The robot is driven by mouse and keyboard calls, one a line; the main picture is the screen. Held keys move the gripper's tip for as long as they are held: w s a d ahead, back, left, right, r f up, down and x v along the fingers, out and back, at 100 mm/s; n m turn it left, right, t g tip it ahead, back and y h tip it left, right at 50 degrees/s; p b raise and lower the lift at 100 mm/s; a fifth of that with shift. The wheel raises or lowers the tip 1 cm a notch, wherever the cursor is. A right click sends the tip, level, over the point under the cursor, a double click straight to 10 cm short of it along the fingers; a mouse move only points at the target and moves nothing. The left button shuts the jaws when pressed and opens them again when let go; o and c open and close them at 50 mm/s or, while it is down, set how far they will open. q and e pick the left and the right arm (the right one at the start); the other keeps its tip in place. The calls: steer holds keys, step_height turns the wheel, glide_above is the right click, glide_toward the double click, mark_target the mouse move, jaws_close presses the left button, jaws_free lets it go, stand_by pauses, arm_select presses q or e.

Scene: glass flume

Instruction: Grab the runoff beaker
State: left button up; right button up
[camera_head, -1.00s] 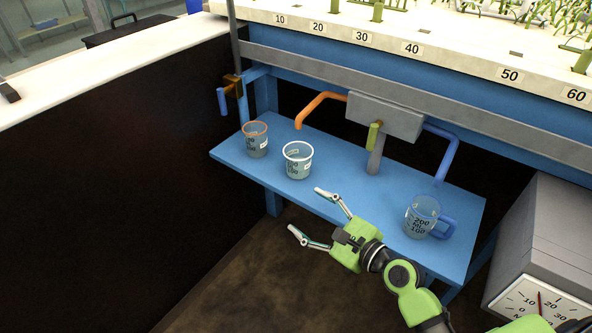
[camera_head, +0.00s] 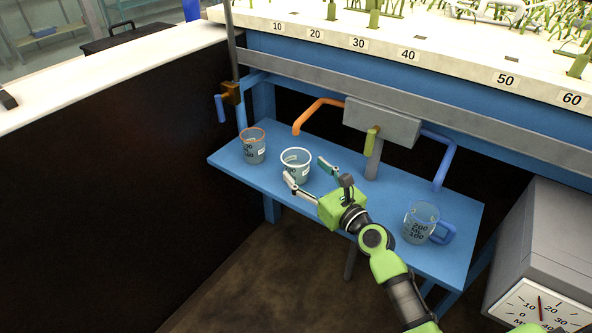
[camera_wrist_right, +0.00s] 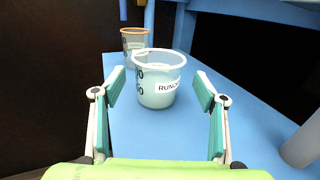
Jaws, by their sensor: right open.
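The runoff beaker (camera_head: 296,166) is a clear cup with a white rim and stands upright on the blue shelf (camera_head: 240,170). In the wrist view the runoff beaker (camera_wrist_right: 160,90) carries a partly readable white label starting "RUNO". My right gripper (camera_head: 304,168) is open, with its fingertips at either side of the beaker's near part. In the wrist view the jaws of the right gripper (camera_wrist_right: 159,82) show a gap on both sides of the beaker. My left gripper is not in view.
An orange-rimmed beaker (camera_head: 253,147) stands left of the runoff beaker, and also shows behind it in the wrist view (camera_wrist_right: 134,42). A blue-handled beaker (camera_head: 419,224) stands at the shelf's right. Orange (camera_head: 318,106) and blue (camera_head: 446,160) pipes hang above.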

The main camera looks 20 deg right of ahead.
mark_target(290, 156)
steer(key=shift+w+a, duration=0.2)
steer(key=shift+w, duration=0.4)
steer(key=b+x, duration=0.1)
steer(key=x, duration=0.3)
steer(key=shift+a, duration=0.15)
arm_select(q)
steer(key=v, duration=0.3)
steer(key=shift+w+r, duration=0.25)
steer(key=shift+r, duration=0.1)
arm_select(e)
steer(key=c, duration=1.2)
